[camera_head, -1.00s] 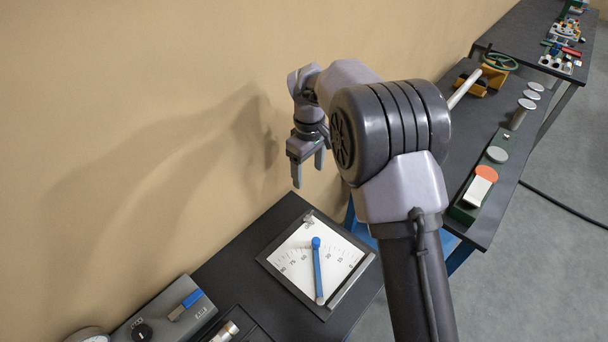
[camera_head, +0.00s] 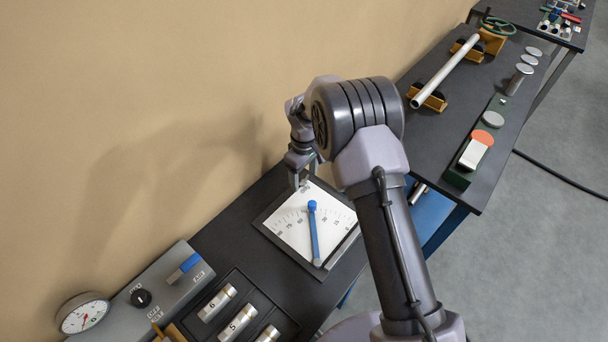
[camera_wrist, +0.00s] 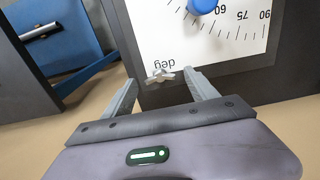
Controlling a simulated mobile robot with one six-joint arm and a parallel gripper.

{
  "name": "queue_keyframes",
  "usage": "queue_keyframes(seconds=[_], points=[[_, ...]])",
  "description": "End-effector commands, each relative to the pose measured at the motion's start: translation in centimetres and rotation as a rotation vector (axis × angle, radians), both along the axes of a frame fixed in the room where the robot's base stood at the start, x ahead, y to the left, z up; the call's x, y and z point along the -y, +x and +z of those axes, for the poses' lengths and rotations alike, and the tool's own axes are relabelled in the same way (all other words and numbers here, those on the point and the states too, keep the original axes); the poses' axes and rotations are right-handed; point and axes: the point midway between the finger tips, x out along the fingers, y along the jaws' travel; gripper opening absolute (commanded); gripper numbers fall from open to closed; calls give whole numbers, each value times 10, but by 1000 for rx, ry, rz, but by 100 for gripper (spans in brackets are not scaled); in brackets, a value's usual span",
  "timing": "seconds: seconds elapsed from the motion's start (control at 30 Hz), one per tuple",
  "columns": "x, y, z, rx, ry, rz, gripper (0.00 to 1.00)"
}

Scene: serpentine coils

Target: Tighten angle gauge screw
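The angle gauge (camera_head: 281,233) is a white plate with a degree scale in a dark frame on the bench; its plate also shows in the wrist view (camera_wrist: 180,45). A blue pointer (camera_head: 314,238) lies across the scale, its round blue pivot (camera_wrist: 203,4) at the top edge of the wrist view. The screw (camera_wrist: 160,77) is a small silvery wing screw at the plate's edge, beside the "deg" mark. My gripper (camera_wrist: 162,82) is open, one fingertip on each side of the screw in the wrist view. I cannot tell the remaining distance. In the head view my gripper (camera_head: 303,178) is over the gauge's far corner.
The tan wall (camera_head: 150,110) is close behind the gauge. A grey control box (camera_head: 165,290) with a dial gauge (camera_head: 84,314) and a tray of numbered cylinders (camera_head: 240,318) stand nearer. A second bench (camera_head: 440,150) holds a metal rod (camera_head: 446,70).

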Motion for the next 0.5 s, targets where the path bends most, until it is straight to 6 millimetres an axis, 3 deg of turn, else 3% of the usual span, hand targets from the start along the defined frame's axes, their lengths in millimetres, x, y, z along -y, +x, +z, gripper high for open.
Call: queue_keyframes(seconds=[0.03,0.3,0.5], points=[[0,0,0,0,0,0,57],[0,0,0,0,0,0,5],[0,0,0,0,0,-15,5]])
